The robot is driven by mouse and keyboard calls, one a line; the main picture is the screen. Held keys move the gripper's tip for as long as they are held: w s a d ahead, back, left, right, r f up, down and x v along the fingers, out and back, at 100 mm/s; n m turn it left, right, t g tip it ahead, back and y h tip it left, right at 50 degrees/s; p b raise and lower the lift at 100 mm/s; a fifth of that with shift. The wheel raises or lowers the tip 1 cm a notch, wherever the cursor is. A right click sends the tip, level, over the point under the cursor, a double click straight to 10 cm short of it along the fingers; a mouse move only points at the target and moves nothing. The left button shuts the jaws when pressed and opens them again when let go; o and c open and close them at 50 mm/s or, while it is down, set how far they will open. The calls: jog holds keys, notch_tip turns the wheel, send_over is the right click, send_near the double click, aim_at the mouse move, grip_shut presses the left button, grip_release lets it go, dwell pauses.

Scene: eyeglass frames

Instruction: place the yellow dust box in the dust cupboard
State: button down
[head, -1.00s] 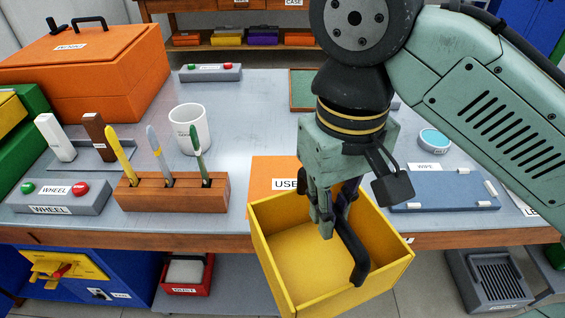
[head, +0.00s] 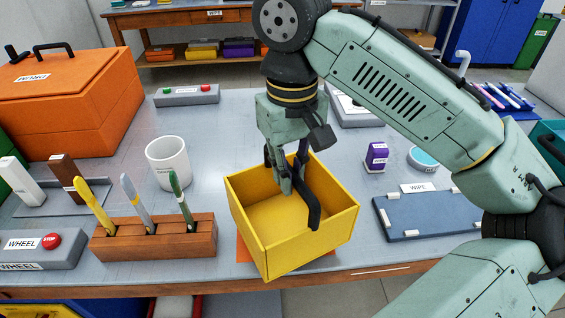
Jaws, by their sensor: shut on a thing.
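The yellow dust box (head: 312,243) is an open-topped, empty-looking bin in the middle of the head view. It is slightly tilted and hangs over the front part of the table. My gripper (head: 287,186) reaches down into it and is shut on it, at the dark handle; the exact contact is partly hidden by the fingers. An orange sheet (head: 243,252) shows in small part under the box. I cannot make out a cupboard labelled for dust in this view.
A wooden holder (head: 155,240) with several tools and a white mug (head: 168,163) stand left of the box. A blue wipe board (head: 430,217) and a purple box (head: 376,157) lie right. A blue cabinet (head: 490,30) stands at the back.

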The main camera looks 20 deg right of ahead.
jog(key=w+f+p, duration=0.1)
jog(key=w+f, duration=0.3)
jog(key=w, duration=0.1)
jog(key=shift+w+d, duration=0.25)
jog(key=shift+d, duration=0.15)
jog(key=shift+f, duration=0.15)
jog(key=c, duration=1.6)
grip_release()
